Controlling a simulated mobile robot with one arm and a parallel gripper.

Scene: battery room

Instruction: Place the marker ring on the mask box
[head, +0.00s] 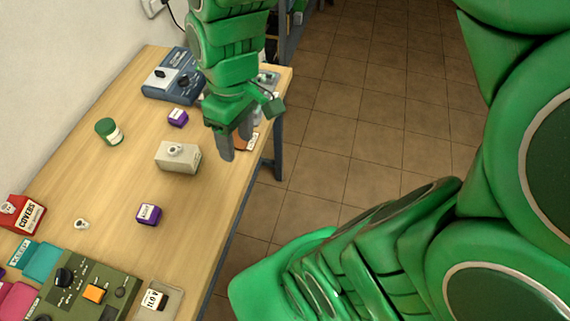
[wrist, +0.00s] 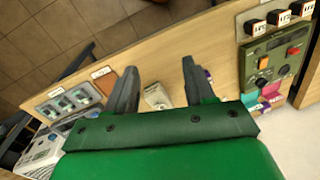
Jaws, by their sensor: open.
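A pale beige box (head: 180,163), which I take for the mask box, stands on the wooden table; no label on it is readable. A small white ring-like piece (head: 175,150) rests on its top. A similar small white piece (head: 82,224) lies on the table at the front left; I cannot tell which is the marker ring. My gripper (head: 238,147) is open and empty, pointing down just right of the beige box, apart from it. In the wrist view the box (wrist: 157,96) shows between the fingers of my gripper (wrist: 159,66).
A red box (head: 24,213) and a green control panel (head: 85,290) are at the front left. A blue device (head: 172,76) stands at the back. Table between them is clear.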

